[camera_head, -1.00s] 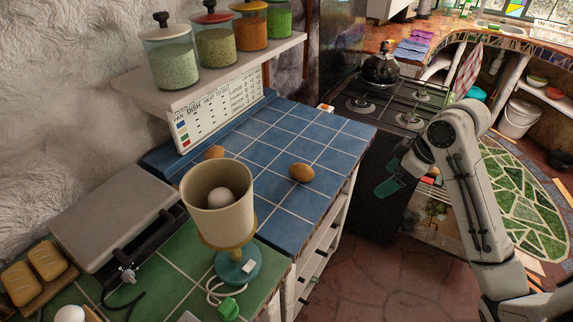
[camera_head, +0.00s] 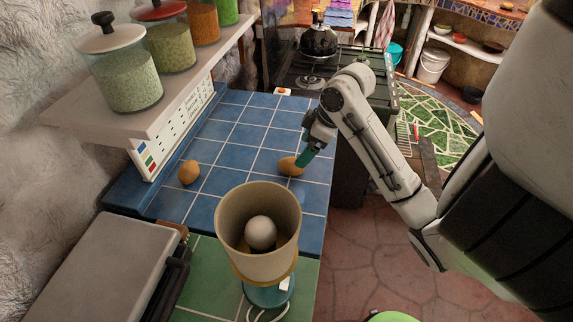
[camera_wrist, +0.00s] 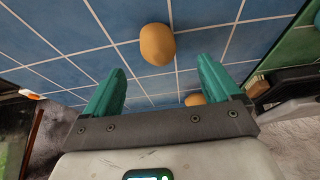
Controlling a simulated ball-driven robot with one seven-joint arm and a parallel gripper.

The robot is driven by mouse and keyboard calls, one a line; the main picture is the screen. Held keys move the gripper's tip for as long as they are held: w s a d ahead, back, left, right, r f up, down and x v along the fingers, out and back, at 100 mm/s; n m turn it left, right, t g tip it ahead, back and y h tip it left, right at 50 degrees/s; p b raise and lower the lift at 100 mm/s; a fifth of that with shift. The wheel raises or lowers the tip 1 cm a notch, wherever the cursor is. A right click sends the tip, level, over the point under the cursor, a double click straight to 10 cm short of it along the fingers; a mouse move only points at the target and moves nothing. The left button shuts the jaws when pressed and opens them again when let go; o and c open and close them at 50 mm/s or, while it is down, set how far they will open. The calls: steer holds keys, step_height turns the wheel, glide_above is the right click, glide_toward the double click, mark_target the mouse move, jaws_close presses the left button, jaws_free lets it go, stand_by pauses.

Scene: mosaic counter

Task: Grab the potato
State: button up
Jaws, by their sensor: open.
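Two brown, potato-like items lie on the blue-tiled counter (camera_head: 225,135). One potato (camera_head: 290,166) is at the right side, beside my gripper; the other potato (camera_head: 188,172) is farther left, near the wall. My gripper (camera_head: 307,155) is open and empty, reaching over the counter's right edge close to the right potato. In the wrist view, the open green fingers (camera_wrist: 162,70) stand apart, with one potato (camera_wrist: 157,44) just beyond the gap between their tips. Another brown item (camera_wrist: 195,99) shows between the fingers, partly hidden by the gripper's bar.
A lamp (camera_head: 258,270) with a beige shade stands in front on green tiles. A grey closed appliance (camera_head: 105,270) is at the left. A shelf (camera_head: 150,120) with several jars overhangs the counter's left side. A stove (camera_head: 310,75) is behind. Blue tiles between the potatoes are clear.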

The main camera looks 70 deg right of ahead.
mark_target(291, 166)
steer(key=shift+p+x, duration=0.9)
steer(key=shift+x, duration=2.95)
steer(key=shift+w+d, duration=0.1)
steer(key=shift+d, duration=0.05)
steer(key=c, duration=1.2)
